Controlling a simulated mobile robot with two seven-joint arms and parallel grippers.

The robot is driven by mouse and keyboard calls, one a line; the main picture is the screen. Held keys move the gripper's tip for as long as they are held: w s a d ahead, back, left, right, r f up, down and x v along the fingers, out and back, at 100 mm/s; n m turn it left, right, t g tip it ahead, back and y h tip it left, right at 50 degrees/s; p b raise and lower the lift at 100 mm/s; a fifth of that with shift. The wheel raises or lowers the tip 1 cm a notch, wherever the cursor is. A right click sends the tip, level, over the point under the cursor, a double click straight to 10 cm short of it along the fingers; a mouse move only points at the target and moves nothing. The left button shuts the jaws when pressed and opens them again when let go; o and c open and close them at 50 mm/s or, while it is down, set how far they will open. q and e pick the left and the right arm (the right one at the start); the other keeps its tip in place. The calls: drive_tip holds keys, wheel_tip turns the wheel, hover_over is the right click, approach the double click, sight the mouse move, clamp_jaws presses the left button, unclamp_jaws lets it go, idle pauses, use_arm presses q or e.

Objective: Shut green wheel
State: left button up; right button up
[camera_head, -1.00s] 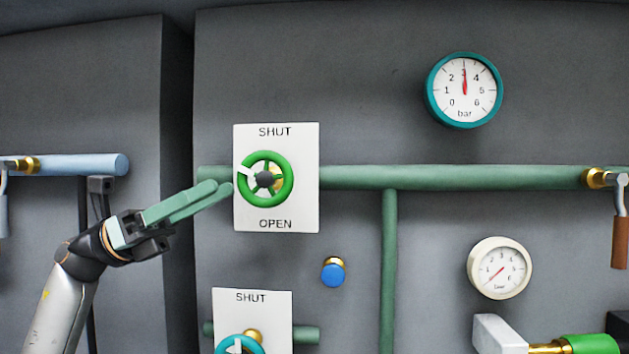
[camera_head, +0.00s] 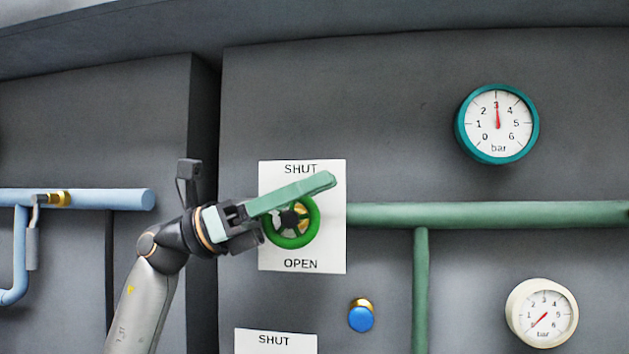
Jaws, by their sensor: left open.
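The green wheel (camera_head: 292,242) is mounted on a white plate (camera_head: 325,252) marked SHUT at the top and OPEN at the bottom. Its lower rim, right rim and dark hub show. Its upper part is hidden behind my left gripper (camera_head: 321,185), and no white mark shows on it. My left gripper is open, with its green fingers reaching up and right across the front of the wheel's upper part. I cannot tell whether they touch it. My right gripper is out of view.
A green pipe (camera_head: 490,214) runs right from the plate, with a vertical branch (camera_head: 420,290). A teal-rimmed gauge (camera_head: 497,124) reads about 3 bar. A cream gauge (camera_head: 542,313) and a blue knob (camera_head: 361,318) sit lower. A second SHUT plate (camera_head: 275,342) is at the bottom edge.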

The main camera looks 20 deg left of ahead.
use_arm(q)
drive_tip(key=shift+w+d+r, duration=0.1)
drive_tip(key=shift+d, duration=0.15)
clamp_jaws()
idle(0.5)
